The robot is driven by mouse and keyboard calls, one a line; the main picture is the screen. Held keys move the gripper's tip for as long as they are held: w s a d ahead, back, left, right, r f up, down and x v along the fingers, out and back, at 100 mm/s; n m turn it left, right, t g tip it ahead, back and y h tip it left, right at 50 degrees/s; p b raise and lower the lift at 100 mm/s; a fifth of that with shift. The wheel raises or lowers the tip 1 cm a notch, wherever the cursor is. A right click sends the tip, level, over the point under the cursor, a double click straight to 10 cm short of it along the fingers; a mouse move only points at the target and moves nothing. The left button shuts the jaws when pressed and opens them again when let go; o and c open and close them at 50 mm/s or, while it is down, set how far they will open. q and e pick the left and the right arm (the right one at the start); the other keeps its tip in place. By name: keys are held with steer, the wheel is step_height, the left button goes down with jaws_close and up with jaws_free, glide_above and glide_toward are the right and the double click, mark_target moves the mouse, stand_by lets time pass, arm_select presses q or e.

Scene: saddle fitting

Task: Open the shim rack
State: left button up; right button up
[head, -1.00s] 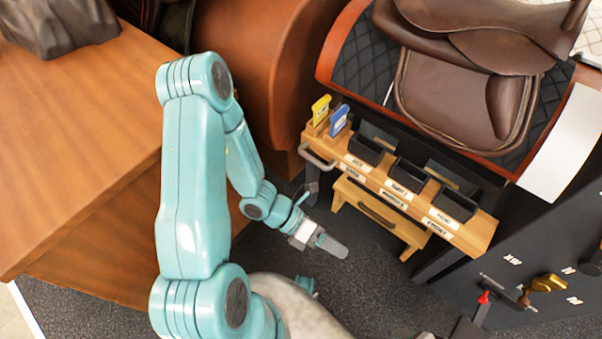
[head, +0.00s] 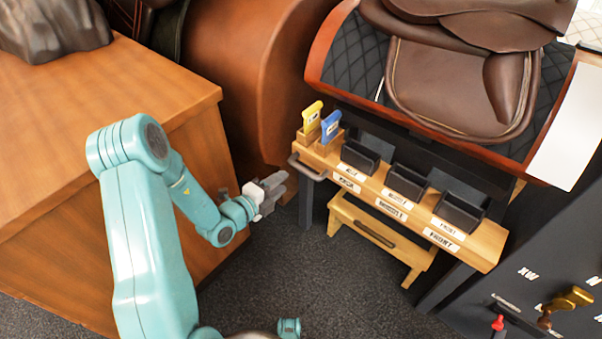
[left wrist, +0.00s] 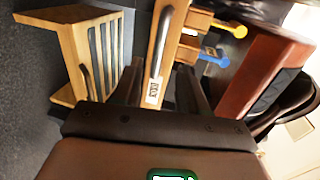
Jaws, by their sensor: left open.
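The wooden shim rack (head: 484,240) stands right of centre in the head view, with labels along its front. A dark bar handle (head: 307,168) sits at its left end. The handle also shows upright in the left wrist view (left wrist: 162,42), with the rack's pale wood and a label (left wrist: 153,92). A yellow shim (head: 312,116) and a blue shim (head: 331,124) stand in slots at the rack's left end. My left gripper (head: 272,188) is open and empty, just left of the handle and apart from it. In the left wrist view its fingers (left wrist: 157,82) lie either side of the label.
Three black bins (head: 408,180) sit on the rack. A small wooden step stool (head: 375,233) stands below it. A brown saddle (head: 460,85) is behind. A wooden desk (head: 130,90) fills the left. The grey floor between is free.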

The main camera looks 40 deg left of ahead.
mark_target(300, 170)
arm_select(q)
steer(key=b+x, duration=0.2)
steer(key=x, duration=0.8)
steer(key=shift+w+b, duration=0.15)
steer(key=shift+b, duration=0.25)
jaws_close()
